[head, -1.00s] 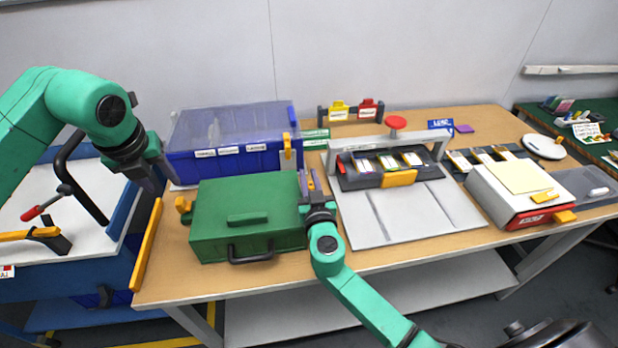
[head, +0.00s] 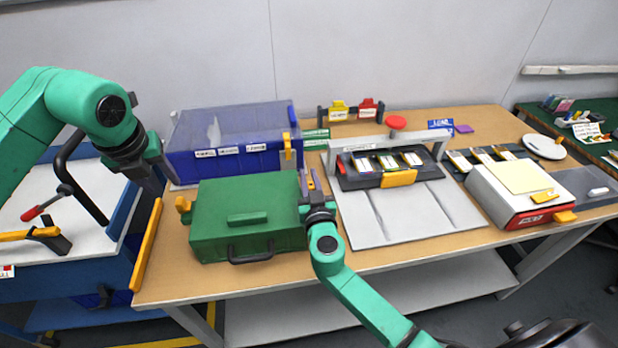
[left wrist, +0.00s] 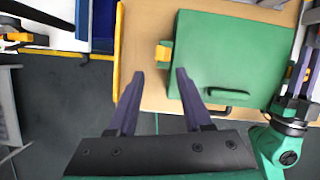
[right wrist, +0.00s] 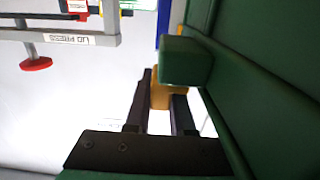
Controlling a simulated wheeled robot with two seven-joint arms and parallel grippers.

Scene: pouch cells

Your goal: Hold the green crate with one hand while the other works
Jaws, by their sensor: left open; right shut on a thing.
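The green crate (head: 205,225) sits closed on the wooden table, with a dark handle on its front and a yellow tab (head: 184,206) on its left side. My right gripper (head: 309,180) is at the crate's right side. In the right wrist view my right gripper (right wrist: 162,82) is shut on a yellow tab (right wrist: 160,97) beside the green wall (right wrist: 270,100). My left gripper (head: 160,178) is open and empty, raised left of the crate. In the left wrist view the left fingers (left wrist: 159,73) are apart, with the crate (left wrist: 230,60) beyond them.
A blue box with a clear lid (head: 232,125) stands behind the crate. A press (head: 392,150) with a red knob and a grey plate stand to the right. A white box (head: 500,195) is further right. A white-topped blue cart (head: 90,240) stands at the left.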

